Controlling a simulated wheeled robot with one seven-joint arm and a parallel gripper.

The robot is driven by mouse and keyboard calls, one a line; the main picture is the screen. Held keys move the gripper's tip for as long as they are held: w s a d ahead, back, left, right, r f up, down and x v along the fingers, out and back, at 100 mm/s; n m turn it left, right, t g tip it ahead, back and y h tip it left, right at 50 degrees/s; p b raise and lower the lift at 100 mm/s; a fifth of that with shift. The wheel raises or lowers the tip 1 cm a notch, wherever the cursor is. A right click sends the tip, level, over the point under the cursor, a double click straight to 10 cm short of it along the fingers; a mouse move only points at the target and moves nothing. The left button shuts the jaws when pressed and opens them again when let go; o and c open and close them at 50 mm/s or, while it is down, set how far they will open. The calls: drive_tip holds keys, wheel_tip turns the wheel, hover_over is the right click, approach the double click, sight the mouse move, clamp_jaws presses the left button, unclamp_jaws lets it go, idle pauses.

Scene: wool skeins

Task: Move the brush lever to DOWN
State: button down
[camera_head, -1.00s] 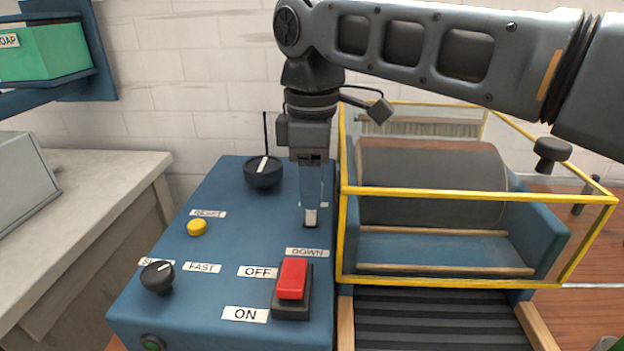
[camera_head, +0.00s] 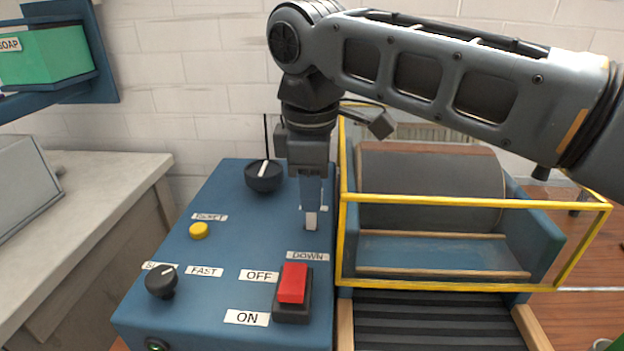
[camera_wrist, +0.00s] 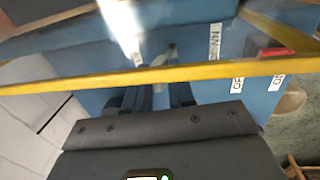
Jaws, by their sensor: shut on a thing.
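My gripper (camera_head: 311,215) points down over the blue control panel (camera_head: 235,220), at the panel's right side. It is shut on the brush lever, which is mostly hidden by the fingers in the head view. In the wrist view a small grey lever (camera_wrist: 160,86) shows between the two dark fingers (camera_wrist: 150,97). The DOWN label (camera_head: 308,256) lies on the panel nearer the front than the fingertips. It also shows in the wrist view (camera_wrist: 215,41). Another label behind the fingers is mostly hidden.
A yellow guard frame (camera_head: 430,199) stands close to the right, around the grey drum (camera_head: 430,185). A red rocker switch (camera_head: 293,284) sits in front, between my gripper and the panel's front edge. A black dial (camera_head: 264,176) and yellow button (camera_head: 199,231) are to the left.

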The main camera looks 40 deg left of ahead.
sight(311, 215)
drive_tip(key=shift+s+d+t+y, duration=0.25)
drive_tip(key=shift+s+t+y, duration=0.2)
drive_tip(key=shift+t, duration=0.25)
drive_tip(key=shift+s+d+f+t+y+b, duration=0.1)
drive_tip(key=shift+s+d+t+y+b, duration=0.1)
drive_tip(key=shift+s+t+y, duration=0.25)
drive_tip(key=shift+s+d+f+t+y+b, duration=0.1)
drive_tip(key=shift+s+d+t+y, duration=0.1)
drive_tip(key=shift+t, duration=0.45)
drive_tip(key=s+t+y+b, duration=0.1)
drive_tip(key=t+b, duration=0.1)
drive_tip(key=s+d+t+y+b, duration=0.1)
drive_tip(key=t+b, duration=0.1)
drive_tip(key=shift+d+f+b, duration=0.15)
drive_tip(key=shift+f+b, duration=0.15)
drive_tip(key=shift+f, duration=0.1)
drive_tip(key=c, duration=1)
unclamp_jaws()
drive_tip(key=shift+y, duration=0.3)
drive_tip(key=shift+p+v, duration=0.45)
drive_tip(key=shift+v, duration=3.45)
drive_tip(key=shift+f, duration=0.1)
